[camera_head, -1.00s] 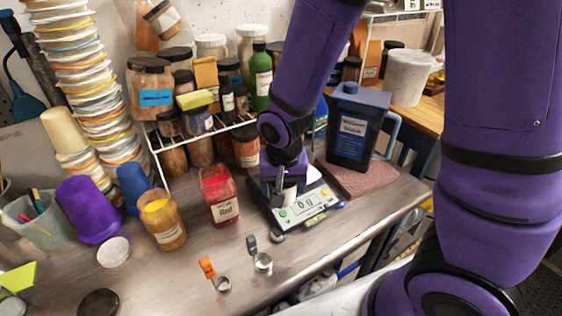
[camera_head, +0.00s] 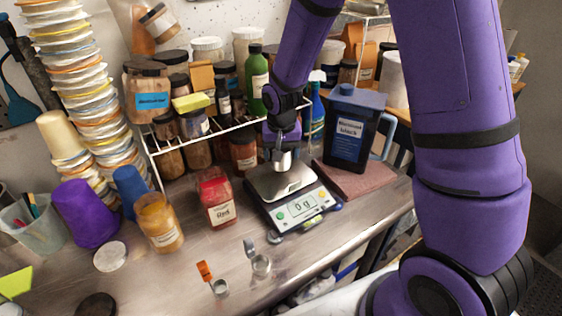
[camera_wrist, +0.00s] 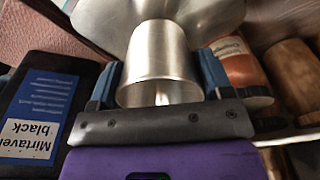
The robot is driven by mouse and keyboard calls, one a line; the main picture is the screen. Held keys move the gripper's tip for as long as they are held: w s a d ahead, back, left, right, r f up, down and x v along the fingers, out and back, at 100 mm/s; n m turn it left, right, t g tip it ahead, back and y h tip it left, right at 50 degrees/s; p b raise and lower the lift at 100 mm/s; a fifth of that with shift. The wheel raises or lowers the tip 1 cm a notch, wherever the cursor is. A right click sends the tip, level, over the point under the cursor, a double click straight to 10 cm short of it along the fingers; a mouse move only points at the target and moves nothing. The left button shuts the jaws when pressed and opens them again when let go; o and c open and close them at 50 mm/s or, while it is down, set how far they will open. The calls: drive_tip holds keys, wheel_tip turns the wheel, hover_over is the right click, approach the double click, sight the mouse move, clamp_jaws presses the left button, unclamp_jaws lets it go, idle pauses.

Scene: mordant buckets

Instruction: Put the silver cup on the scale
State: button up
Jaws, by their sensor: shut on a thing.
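The silver cup (camera_head: 282,161) is between the fingers of my gripper (camera_head: 283,151), over the back part of the scale's plate in the head view. The scale (camera_head: 302,207) stands on the bench and its display reads 0 g. In the wrist view the cup (camera_wrist: 160,50) sits with its rim towards the camera, and my gripper's blue fingers (camera_wrist: 158,82) are shut on its two sides. The scale's metal plate (camera_wrist: 103,16) shows behind the cup. The gap between cup and plate is hard to judge.
A black jug (camera_head: 349,122) stands on a reddish slab to the right of the scale. A jar of red powder (camera_head: 217,201) is close on its left. A wire rack with bottles (camera_head: 257,83) and jars stands behind. Small metal scoops (camera_head: 261,265) lie in front.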

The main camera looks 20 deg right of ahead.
drive_tip(key=shift+s+f, duration=0.1)
drive_tip(key=shift+f, duration=1.5)
drive_tip(key=shift+f, duration=0.15)
drive_tip(key=o, duration=0.9)
drive_tip(key=s+d+r+n+t, duration=0.1)
drive_tip(key=s+r, duration=0.3)
drive_tip(key=r, duration=0.5)
drive_tip(key=s+d+r, duration=0.2)
drive_tip(key=s+r, duration=0.2)
drive_tip(key=r, duration=0.5)
drive_tip(key=s+d+r+n+t, duration=0.1)
drive_tip(key=s+r, duration=0.4)
drive_tip(key=r, duration=0.3)
drive_tip(key=shift+n+t, duration=0.7)
drive_tip(key=shift+t, duration=0.2)
drive_tip(key=shift+s+d+r, duration=0.45)
drive_tip(key=shift+s+r, duration=0.5)
drive_tip(key=shift+s, duration=1.4)
drive_tip(key=shift+s+d+r, duration=0.4)
drive_tip(key=shift+s+r, duration=0.55)
drive_tip(key=shift+s, duration=1.35)
drive_tip(key=shift+s+d+r, duration=0.45)
drive_tip(key=shift+s+r, duration=0.5)
drive_tip(key=shift+s, duration=1.4)
